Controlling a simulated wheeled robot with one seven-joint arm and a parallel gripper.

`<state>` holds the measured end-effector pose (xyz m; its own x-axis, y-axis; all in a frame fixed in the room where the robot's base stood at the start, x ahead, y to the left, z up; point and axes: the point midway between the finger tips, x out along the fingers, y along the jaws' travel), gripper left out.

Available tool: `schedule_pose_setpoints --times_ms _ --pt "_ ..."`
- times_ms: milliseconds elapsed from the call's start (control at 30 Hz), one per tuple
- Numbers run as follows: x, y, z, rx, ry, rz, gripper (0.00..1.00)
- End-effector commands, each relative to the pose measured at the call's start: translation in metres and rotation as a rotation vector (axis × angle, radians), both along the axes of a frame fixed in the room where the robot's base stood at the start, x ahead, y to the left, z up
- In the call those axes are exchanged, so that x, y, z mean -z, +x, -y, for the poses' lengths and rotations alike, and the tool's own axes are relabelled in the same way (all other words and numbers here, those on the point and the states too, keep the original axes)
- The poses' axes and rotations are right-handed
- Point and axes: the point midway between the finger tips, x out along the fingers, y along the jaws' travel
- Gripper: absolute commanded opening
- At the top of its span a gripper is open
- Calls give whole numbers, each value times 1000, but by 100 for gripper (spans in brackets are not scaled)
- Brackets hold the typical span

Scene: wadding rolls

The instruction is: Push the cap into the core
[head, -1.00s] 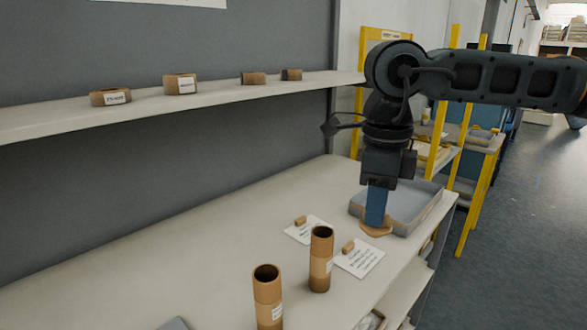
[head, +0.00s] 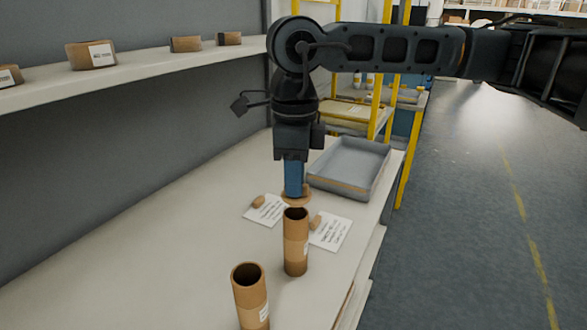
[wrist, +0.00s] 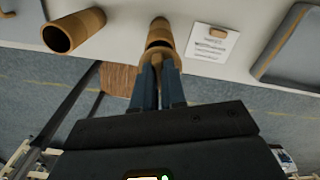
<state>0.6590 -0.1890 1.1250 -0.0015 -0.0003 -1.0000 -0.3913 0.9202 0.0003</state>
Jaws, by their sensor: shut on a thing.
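My gripper (head: 294,190) points down and is shut on the cap (head: 296,199), a flat tan disc. The mouth still shows dark and open. A gap or contact between cap and core cannot be told. In the wrist view the cap (wrist: 158,55) is between my fingertips, with a tube (wrist: 160,28) right beyond it. A second upright open core (head: 251,298) stands in front, to the left.
Two white cards (head: 330,230) (head: 266,210), each with a small tan piece, lie behind the cores. A grey tray (head: 350,167) is at the back right. The bench's left part is clear.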

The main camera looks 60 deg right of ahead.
Motion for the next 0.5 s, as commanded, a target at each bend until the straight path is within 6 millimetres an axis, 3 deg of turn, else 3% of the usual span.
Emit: schedule_pose_setpoints --times_ms 200,500 --pt "21 0 0 1 0 0 0" --pt "25 0 0 0 0 0 0"
